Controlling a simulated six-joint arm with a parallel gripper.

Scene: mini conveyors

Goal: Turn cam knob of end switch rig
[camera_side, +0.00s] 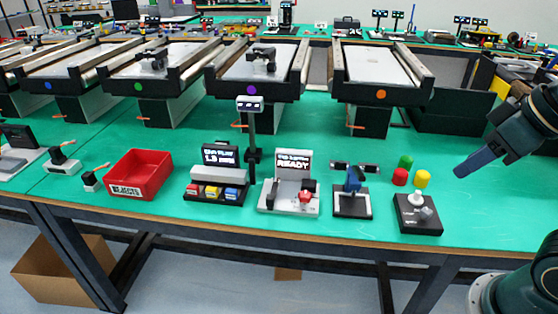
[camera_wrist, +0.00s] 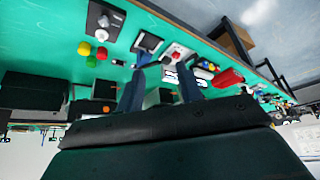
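I cannot tell for certain which unit is the end switch rig. A dark box (camera_side: 419,222) with a grey knob (camera_side: 426,214) and a white round part stands at the front right; it also shows in the wrist view (camera_wrist: 104,18). Further left, a light grey station (camera_side: 289,197) has a red knob (camera_side: 306,196) and a screen reading READY. My gripper (camera_side: 459,172) is above the table at the right, touching nothing. In the wrist view its two blue fingers (camera_wrist: 161,86) are apart and empty.
Red, green and yellow cylinders (camera_side: 422,179) stand just behind the dark box. A red rejects bin (camera_side: 139,173) and a unit with coloured buttons (camera_side: 217,187) stand left. A thin post (camera_side: 252,140) rises mid-table. Conveyors (camera_side: 378,65) line the back. Green table is clear at right.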

